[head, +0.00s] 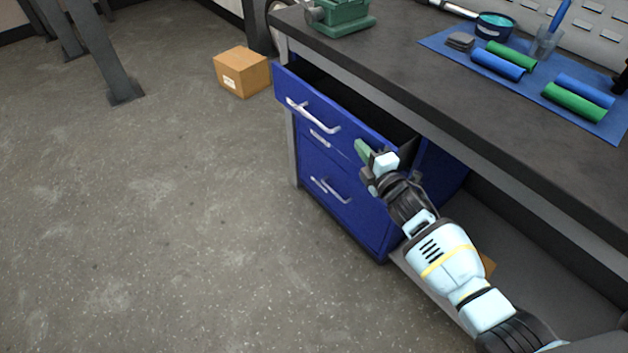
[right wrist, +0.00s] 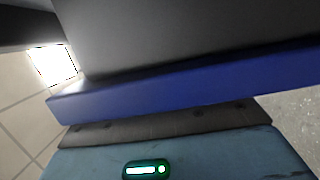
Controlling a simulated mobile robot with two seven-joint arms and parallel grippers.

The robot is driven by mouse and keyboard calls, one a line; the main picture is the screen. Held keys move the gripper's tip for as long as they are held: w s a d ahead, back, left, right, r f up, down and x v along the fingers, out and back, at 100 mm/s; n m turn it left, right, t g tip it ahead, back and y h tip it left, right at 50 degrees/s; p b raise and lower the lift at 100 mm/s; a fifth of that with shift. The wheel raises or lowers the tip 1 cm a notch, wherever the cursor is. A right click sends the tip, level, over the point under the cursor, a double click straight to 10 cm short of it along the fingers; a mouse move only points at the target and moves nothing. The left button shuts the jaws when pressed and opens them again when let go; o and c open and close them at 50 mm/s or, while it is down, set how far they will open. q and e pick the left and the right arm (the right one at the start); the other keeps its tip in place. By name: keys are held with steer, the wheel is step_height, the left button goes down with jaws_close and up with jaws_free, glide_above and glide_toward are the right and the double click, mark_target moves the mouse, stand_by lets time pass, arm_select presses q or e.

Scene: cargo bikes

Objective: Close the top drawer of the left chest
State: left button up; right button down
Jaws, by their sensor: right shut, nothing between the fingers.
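The left chest (head: 352,205) is blue and stands under the workbench. Its top drawer (head: 345,118) is pulled out, with a dark gap showing behind its blue front and a silver handle (head: 312,115) on it. My right gripper (head: 364,163) is shut and empty at the right end of the drawer front, close to it; I cannot tell whether it touches. In the right wrist view the drawer's blue edge (right wrist: 180,92) crosses just beyond the gripper body. The fingertips are hard to make out there. My left gripper is not in view.
The dark workbench top (head: 430,85) overhangs the chest. It holds a green vise (head: 342,14) and a blue mat (head: 440,45) with rolls and tools. A cardboard box (head: 242,72) lies on the floor at the back. The floor left of the chest is clear.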

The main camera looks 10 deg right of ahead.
steer(key=w+d+b, duration=0.1)
steer(key=d, duration=0.1)
steer(key=w+d, duration=0.2)
steer(key=d, duration=0.1)
steer(key=w+d+b, duration=0.1)
steer(key=d, duration=0.1)
steer(key=shift+w+d+f+b, duration=0.15)
steer(key=shift+w+d+b, duration=0.1)
steer(key=shift+d+b, duration=0.1)
steer(key=shift+w+d, duration=0.2)
steer(key=shift+d, duration=0.2)
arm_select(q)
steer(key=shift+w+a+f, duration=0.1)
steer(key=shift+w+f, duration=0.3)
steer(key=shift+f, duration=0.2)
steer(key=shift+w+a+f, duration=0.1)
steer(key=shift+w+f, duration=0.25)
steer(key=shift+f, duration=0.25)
arm_select(e)
steer(key=shift+r, duration=0.2)
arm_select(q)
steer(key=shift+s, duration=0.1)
arm_select(e)
steer(key=shift+w+d+r, duration=0.1)
steer(key=shift+d, duration=0.05)
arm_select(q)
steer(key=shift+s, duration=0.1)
